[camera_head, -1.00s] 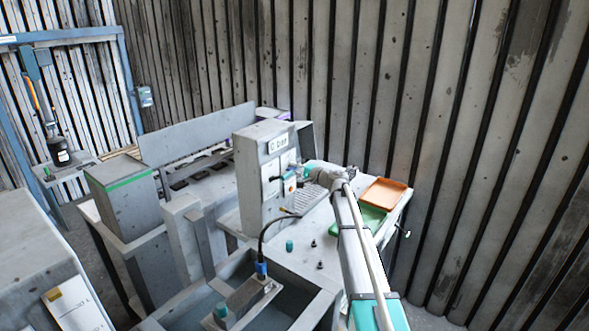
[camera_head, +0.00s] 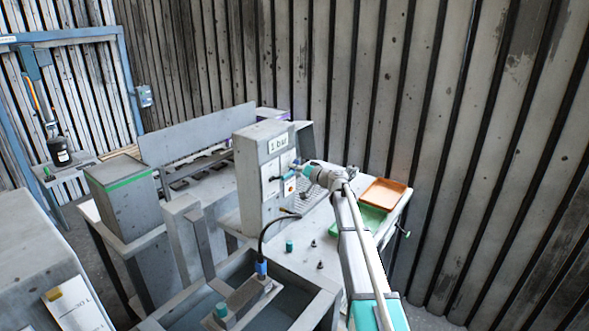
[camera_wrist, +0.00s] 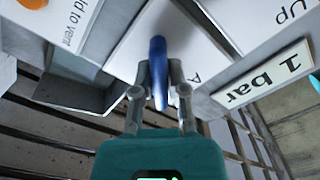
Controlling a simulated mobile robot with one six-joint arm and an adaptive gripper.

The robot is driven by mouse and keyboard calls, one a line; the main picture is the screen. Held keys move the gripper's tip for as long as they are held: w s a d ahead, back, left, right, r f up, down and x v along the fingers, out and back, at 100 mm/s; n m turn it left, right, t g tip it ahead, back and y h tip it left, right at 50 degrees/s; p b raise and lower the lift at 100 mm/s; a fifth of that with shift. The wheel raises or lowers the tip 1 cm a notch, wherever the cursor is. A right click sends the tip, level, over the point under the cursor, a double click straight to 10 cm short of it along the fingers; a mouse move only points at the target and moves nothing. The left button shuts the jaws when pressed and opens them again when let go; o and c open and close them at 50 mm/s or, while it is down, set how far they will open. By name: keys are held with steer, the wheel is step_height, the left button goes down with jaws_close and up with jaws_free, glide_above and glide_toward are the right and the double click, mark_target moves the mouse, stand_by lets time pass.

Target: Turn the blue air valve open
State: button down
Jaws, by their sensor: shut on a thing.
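The blue air valve (camera_wrist: 158,70) shows in the wrist view as a slim blue handle on a pale panel. It points roughly up and down the picture. My gripper (camera_wrist: 159,88) is shut on it, with one finger on each side. In the head view my gripper (camera_head: 305,172) is at the front of the grey housing (camera_head: 262,190), and the valve there is too small and covered to make out clearly. A label reading "1 bar" (camera_head: 278,143) is on the housing above the gripper; it also shows in the wrist view (camera_wrist: 268,80).
An orange tray (camera_head: 385,193) and a green tray (camera_head: 369,221) lie right of the housing, near my arm. A teal-capped part (camera_head: 289,246) and small dark pegs stand on the bench in front. A black cable (camera_head: 264,235) runs down to a blue connector.

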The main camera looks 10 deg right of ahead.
steer(key=n, duration=0.4)
steer(key=shift+n, duration=0.4)
steer(key=n, duration=0.4)
steer(key=shift+n, duration=0.3)
steer(key=c, duration=0.7)
jaws_free()
steer(key=shift+o, duration=0.2)
steer(key=v, duration=1.2)
